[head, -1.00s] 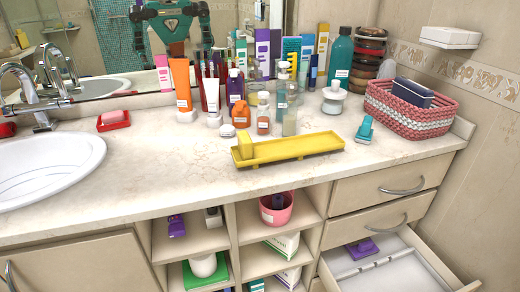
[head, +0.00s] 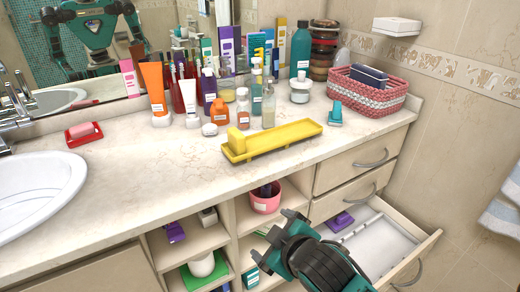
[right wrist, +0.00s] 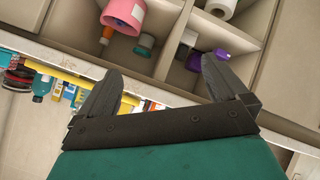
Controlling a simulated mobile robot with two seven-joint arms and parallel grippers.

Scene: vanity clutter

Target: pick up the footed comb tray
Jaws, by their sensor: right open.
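The footed comb tray is a long yellow tray (head: 285,140) lying near the counter's front edge in the head view. A yellow block (head: 238,142) stands at its left end. A yellow strip of the tray (right wrist: 62,76) also shows at the left of the right wrist view, partly hidden by a finger. My right gripper (head: 274,226) is open and empty, below the counter top in front of the open shelves, lower than the tray and apart from it. Its two spread fingers (right wrist: 163,78) show in the right wrist view. My left gripper is not in view.
Bottles and tubes, including an orange tube (head: 155,88), crowd behind the tray. A teal clip (head: 335,113) and a pink basket (head: 367,97) stand to its right. An open drawer (head: 385,240) juts out at lower right.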

